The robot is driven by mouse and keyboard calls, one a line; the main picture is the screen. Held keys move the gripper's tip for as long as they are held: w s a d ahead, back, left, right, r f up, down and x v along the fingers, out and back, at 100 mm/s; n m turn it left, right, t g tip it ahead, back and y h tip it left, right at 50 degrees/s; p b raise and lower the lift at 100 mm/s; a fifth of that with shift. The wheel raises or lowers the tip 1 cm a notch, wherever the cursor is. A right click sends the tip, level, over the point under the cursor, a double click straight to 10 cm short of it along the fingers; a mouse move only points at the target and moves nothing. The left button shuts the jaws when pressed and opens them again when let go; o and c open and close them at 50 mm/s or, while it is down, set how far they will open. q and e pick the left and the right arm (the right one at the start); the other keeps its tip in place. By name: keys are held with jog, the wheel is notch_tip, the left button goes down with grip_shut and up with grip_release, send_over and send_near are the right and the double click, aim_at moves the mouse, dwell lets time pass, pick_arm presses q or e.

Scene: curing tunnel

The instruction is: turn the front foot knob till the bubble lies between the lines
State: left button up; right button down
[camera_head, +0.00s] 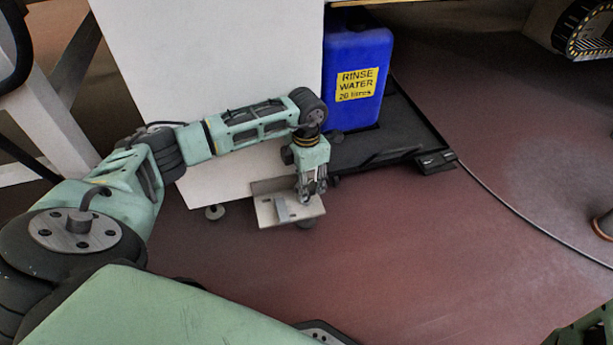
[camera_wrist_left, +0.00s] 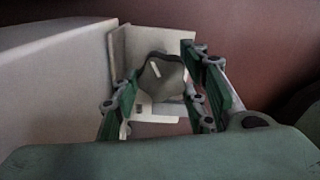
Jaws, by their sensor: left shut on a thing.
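The front foot knob (camera_wrist_left: 163,76) is a grey lobed knob with a pale line on its top, in the left wrist view. My left gripper (camera_head: 308,196) points down over the pale bracket plate (camera_head: 270,220) at the cabinet's front foot. In the left wrist view its fingers stand on both sides of the knob, shut on it. In the head view the gripper hides the knob. A small grey block (camera_head: 281,210) on the plate may be the level; no bubble or lines can be made out. My right gripper is not in view.
The white cabinet (camera_head: 215,60) stands just behind the bracket. Another foot (camera_head: 214,212) shows at its left corner. A blue rinse water canister (camera_head: 357,60) stands on a black tray (camera_head: 412,130) to the right. A cable (camera_head: 520,212) crosses the floor; open floor lies in front.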

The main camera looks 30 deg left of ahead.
pick_arm(q)
jog(key=shift+w+a, duration=0.15)
jog(key=o, duration=1.1)
notch_tip(320, 180, up, 12)
dwell(0.4)
